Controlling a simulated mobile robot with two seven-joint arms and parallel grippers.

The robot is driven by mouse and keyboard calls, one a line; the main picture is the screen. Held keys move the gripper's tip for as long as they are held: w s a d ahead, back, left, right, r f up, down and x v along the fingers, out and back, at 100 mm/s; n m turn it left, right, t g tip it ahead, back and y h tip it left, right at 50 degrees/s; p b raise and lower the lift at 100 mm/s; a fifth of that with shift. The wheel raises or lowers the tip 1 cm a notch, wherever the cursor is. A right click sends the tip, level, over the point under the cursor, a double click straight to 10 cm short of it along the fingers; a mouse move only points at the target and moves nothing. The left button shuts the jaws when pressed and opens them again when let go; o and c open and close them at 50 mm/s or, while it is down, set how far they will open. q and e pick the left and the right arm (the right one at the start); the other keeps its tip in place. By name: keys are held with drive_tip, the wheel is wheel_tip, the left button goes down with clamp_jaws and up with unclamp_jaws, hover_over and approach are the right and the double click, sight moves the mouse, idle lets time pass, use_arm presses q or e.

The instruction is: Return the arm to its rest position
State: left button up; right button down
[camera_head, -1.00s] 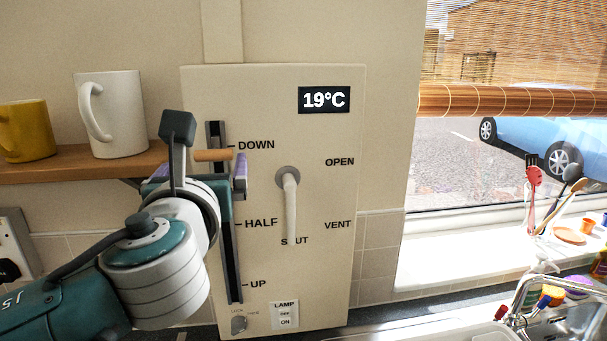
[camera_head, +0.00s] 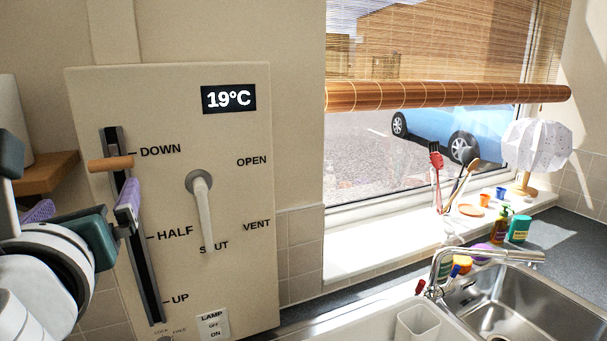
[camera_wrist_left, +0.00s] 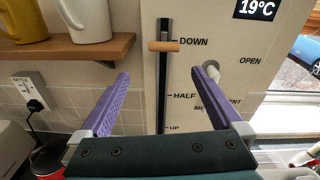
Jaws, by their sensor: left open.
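My left gripper (camera_head: 83,208) is at the left of the head view, in front of the panel's left edge. Its purple fingers are open and empty. In the left wrist view the two fingers (camera_wrist_left: 160,76) stand wide apart, with the slider slot between them. The wooden slider handle (camera_head: 110,164) is at the DOWN mark, above and apart from the fingertips; it also shows in the left wrist view (camera_wrist_left: 164,46). My right gripper is not in view.
The cream control panel (camera_head: 232,295) has a lever (camera_head: 203,210) pointing down at SHUT and a 19°C display (camera_head: 228,98). A wooden shelf (camera_wrist_left: 80,55) with mugs is at left. The sink (camera_head: 525,300) and a sill with utensils are at right.

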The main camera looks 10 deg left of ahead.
use_arm(q)
drive_tip(key=s+d+f+n+g+h, duration=0.3)
drive_tip(key=s+f+n+g, duration=0.15)
drive_tip(key=s+n, duration=0.35)
drive_tip(key=s+d+f+n+g+h, duration=0.2)
drive_tip(key=s+f+n+g+h, duration=0.1)
drive_tip(key=s+f+n, duration=0.5)
drive_tip(key=s+d+f+n+g+h, duration=0.35)
drive_tip(key=s+n, duration=0.25)
drive_tip(key=n, duration=0.4)
wheel_tip(320, 180, up, 16)
drive_tip(key=p, duration=1.5)
drive_tip(key=shift+s, duration=0.2)
